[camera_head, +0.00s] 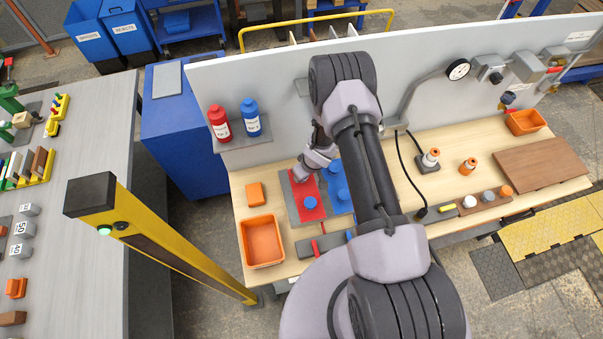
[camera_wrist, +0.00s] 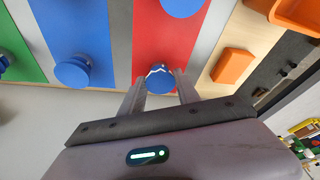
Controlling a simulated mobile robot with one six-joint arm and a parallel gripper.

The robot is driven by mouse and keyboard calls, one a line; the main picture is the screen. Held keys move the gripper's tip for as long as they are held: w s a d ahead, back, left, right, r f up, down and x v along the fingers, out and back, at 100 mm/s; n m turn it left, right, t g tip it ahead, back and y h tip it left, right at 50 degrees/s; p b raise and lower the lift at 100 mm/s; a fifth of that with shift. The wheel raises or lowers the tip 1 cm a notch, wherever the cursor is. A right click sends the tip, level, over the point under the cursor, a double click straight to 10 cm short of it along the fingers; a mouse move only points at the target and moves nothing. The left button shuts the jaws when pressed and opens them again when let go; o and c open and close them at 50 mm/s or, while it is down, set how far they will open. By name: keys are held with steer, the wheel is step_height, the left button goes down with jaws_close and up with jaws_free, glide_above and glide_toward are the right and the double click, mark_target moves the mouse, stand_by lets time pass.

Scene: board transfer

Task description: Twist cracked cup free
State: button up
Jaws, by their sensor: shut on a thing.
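The cracked cup (camera_wrist: 158,77) is a small round blue piece with a pale zigzag mark, in the wrist view. It is over the red strip (camera_wrist: 165,40) of the striped board. My gripper (camera_wrist: 160,84) is shut on it, with one finger on each side. Whether the cup touches the board I cannot tell. In the head view my gripper (camera_head: 300,172) is over the far end of the red strip (camera_head: 304,190), and the cracked cup cannot be made out there. Another blue cup (camera_head: 310,203) sits at the near end of the red strip.
More blue cups stand on the blue strip (camera_head: 336,192) alongside. An orange block (camera_head: 256,194) and an orange bin (camera_head: 262,241) lie left of the board. Red (camera_head: 219,124) and blue (camera_head: 250,117) bottles stand on a shelf behind. The wooden tabletop between has some free room.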

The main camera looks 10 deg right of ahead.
steer(key=shift+s+n+p, duration=0.1)
steer(key=shift+n+p, duration=0.4)
steer(key=shift+p, duration=0.3)
steer(key=o, duration=1.3)
steer(key=shift+o, duration=0.2)
steer(key=s+d+r+m+t+h+b, duration=0.1)
steer(key=s+d+r+m+h+b, duration=0.15)
steer(key=r+b, duration=0.75)
steer(key=s+d+r+m+t+h+b, duration=0.1)
steer(key=s+d+r+m+b, duration=0.2)
steer(key=r+b, duration=0.7)
steer(key=s+a+f+m+y+b, duration=0.1)
steer(key=s+a+m+y+b, duration=0.1)
steer(key=s+a+b, duration=0.3)
steer(key=s+a+f+m+y+b, duration=0.2)
steer(key=s+a+b, duration=0.2)
steer(key=s+b, duration=0.7)
steer(key=s, duration=0.4)
steer(key=shift+a+t, duration=0.3)
steer(key=shift+a, duration=0.1)
